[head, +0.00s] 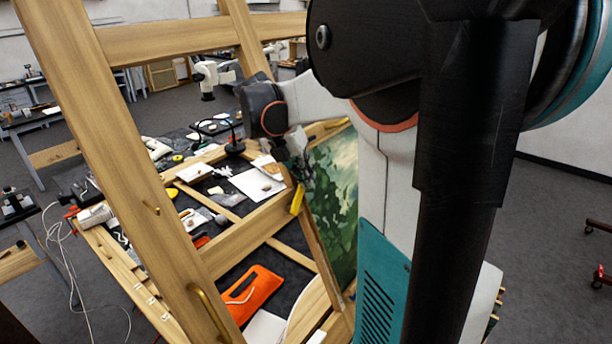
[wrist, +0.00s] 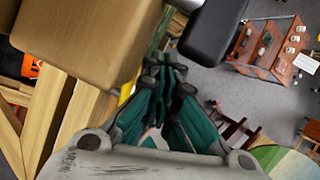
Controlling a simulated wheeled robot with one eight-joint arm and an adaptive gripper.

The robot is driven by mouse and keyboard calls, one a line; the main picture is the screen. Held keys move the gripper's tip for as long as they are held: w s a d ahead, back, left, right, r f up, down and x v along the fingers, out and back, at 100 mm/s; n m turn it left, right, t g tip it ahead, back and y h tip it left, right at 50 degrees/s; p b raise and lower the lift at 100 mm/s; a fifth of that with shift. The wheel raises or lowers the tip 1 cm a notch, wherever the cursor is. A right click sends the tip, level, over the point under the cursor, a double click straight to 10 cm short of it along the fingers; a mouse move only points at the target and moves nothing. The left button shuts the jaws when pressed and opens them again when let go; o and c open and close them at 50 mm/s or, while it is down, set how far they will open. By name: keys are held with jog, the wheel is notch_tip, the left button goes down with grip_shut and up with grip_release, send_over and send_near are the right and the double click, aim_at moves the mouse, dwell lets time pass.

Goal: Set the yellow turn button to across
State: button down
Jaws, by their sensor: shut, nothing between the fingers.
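The yellow turn button (head: 297,199) shows in the head view at the left edge of the green landscape painting (head: 335,195), beside the wooden easel bar. It looks steep and slightly tilted there. My gripper (head: 301,172) is just above it, close to the painting's edge; whether they touch I cannot tell. In the wrist view my gripper (wrist: 165,75) has its fingers together with nothing between them. A yellow sliver, likely the button (wrist: 125,93), shows left of the fingers, partly hidden by them and by a wooden block.
Thick easel beams (head: 120,140) cross the left of the head view. A worktable behind holds white papers (head: 256,184), a black lamp (head: 235,146) and an orange item (head: 250,291).

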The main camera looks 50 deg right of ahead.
jog(key=shift+a, duration=0.1)
dwell(0.6)
jog(key=shift+s+a+f, duration=0.1)
jog(key=shift+a+f, duration=0.1)
jog(key=shift+a, duration=0.45)
